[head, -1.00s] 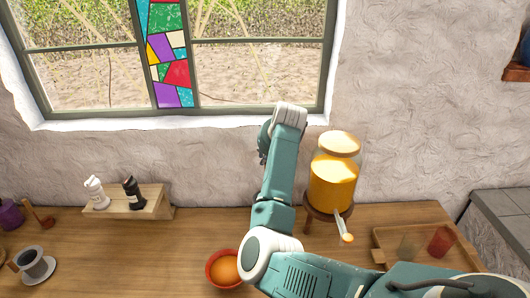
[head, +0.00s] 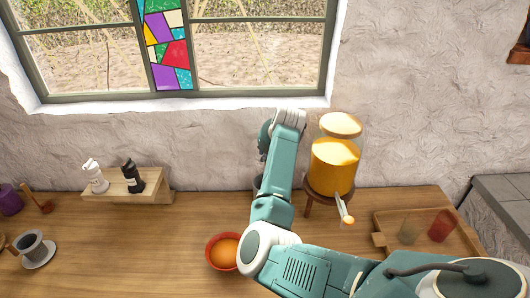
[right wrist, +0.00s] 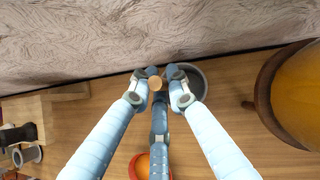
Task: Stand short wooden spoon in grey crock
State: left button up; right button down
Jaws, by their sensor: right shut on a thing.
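My right gripper (right wrist: 157,88) is shut on the short wooden spoon (right wrist: 155,84). The spoon shows in the right wrist view only as a small tan round end between the fingertips; the rest of it is hidden. The grey crock (right wrist: 203,77) is a round vessel just right of the fingertips in that view, partly covered by a finger. In the head view only a dark sliver of the crock (head: 257,184) shows beside my right arm. There the right gripper (head: 264,138) is mostly hidden behind the arm. I cannot tell whether the spoon is over or inside the crock. My left gripper is out of view.
A jar of orange liquid with a spigot (head: 334,166) stands on a wooden stand right of my arm. An orange-filled bowl (head: 221,252) is at the front. A shelf with two shakers (head: 157,187) and a wooden tray (head: 466,244) flank them. The wall is close behind.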

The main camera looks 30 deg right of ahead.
jog(key=c, duration=1.6)
grip_release()
jog(key=shift+r, duration=0.15)
jog(key=v, duration=1.1)
jog(key=shift+s+a+r, duration=0.1)
jog(key=shift+s+r, duration=0.15)
jog(key=shift+s, duration=0.1)
